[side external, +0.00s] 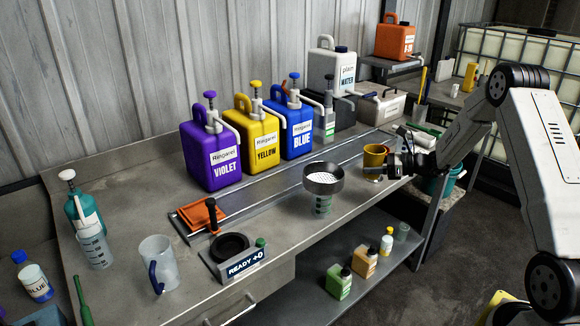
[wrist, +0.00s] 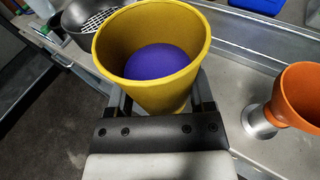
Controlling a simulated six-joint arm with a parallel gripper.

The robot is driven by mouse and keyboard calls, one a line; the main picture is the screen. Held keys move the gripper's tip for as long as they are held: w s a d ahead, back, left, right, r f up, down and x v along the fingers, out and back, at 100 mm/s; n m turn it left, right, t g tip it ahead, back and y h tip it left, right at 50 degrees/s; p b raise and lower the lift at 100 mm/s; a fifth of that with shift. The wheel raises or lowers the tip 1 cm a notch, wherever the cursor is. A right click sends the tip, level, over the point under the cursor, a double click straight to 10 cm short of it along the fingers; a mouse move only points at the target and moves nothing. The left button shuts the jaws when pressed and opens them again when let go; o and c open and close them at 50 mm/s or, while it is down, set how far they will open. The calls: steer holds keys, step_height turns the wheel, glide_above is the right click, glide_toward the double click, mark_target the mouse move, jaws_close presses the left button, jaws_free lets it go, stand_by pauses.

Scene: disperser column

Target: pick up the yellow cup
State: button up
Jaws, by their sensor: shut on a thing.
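The yellow cup (side external: 374,158) is at the right part of the bench in the side view. In the wrist view the yellow cup (wrist: 190,45) is large and upright, with a purple rounded thing (wrist: 152,62) inside it. My gripper (side external: 388,162) reaches in from the right and is shut on the cup. In the wrist view its fingers (wrist: 160,100) lie on both sides of the cup's lower part. I cannot tell whether the cup's base touches the bench.
A metal strainer funnel (side external: 323,180) stands left of the cup, also at upper left in the wrist view (wrist: 78,18). An orange cup (wrist: 302,95) on a metal foot is close at right there. Violet (side external: 210,150), yellow (side external: 258,135) and blue (side external: 296,128) pump canisters line the back.

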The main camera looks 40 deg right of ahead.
steer(key=s+a+r, duration=0.2)
steer(key=s+r, duration=0.1)
steer(key=s, duration=0.3)
steer(key=shift+a, duration=0.2)
steer(key=shift+s, duration=0.1)
stand_by(0.5)
steer(key=w+a+n+g+y, duration=0.1)
steer(key=w+n+g+y, duration=0.4)
steer(key=w, duration=0.9)
steer(key=shift+w+r+n+g+y, duration=0.2)
steer(key=shift+n+g+y, duration=0.2)
steer(key=shift+n+g, duration=0.6)
steer(key=shift+a+r+h, duration=0.25)
steer(key=shift+h, duration=0.25)
